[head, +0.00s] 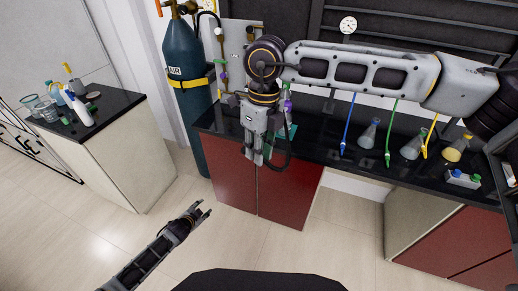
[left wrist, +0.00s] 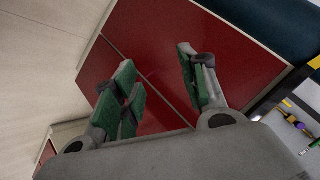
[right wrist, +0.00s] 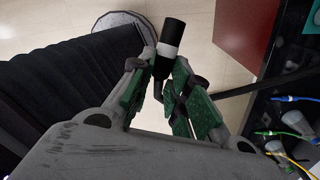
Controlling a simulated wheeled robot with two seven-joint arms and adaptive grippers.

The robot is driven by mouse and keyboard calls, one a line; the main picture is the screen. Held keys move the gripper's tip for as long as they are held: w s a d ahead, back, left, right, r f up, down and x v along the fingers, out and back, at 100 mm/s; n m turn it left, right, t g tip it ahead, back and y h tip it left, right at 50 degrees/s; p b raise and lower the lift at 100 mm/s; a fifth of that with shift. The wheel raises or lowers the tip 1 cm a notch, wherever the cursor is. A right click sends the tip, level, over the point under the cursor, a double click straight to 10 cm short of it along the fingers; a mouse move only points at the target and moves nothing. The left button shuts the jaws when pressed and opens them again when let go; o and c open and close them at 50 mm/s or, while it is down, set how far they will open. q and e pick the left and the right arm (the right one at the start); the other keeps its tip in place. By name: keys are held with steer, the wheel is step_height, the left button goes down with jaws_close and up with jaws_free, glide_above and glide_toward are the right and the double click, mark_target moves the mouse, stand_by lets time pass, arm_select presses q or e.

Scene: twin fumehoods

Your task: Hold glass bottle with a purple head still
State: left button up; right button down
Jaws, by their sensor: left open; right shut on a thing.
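My right gripper (head: 255,156) hangs fingers down in the head view, in front of the dark bench. In the right wrist view its fingers (right wrist: 165,88) close around a black cylinder with a white band (right wrist: 169,48). No purple head or clear glass shows on this cylinder, so I cannot tell whether it is the bottle. In the head view the held thing is too small to make out. My left gripper (head: 201,211) is lower and to the left, open and empty. In the left wrist view its fingers (left wrist: 160,82) are apart before a red cabinet.
A dark bench (head: 330,150) holds several flasks (head: 412,146) at the right, beneath hanging coloured hoses. A dark gas cylinder (head: 186,62) stands at the left bench end. A side cabinet (head: 120,140) carries bottles and beakers. The floor between is clear.

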arm_select(q)
steer(key=s+a+f+n+g+y, duration=0.15)
steer(key=s+f+n+g, duration=0.25)
steer(key=s+f, duration=1.55)
steer(key=s+d+f+n+g, duration=0.1)
steer(key=s+f, duration=0.3)
steer(key=s, duration=0.5)
steer(key=s+d+f+n+g, duration=0.1)
steer(key=s+d+f+g, duration=0.1)
steer(key=s, duration=0.8)
steer(key=s+d+f+n+g, duration=0.1)
steer(key=s+f, duration=0.4)
steer(key=s, duration=0.5)
steer(key=shift+d+f+g, duration=0.35)
steer(key=shift+d+g, duration=0.1)
steer(key=shift+g, duration=0.15)
steer(key=shift+h, duration=0.25)
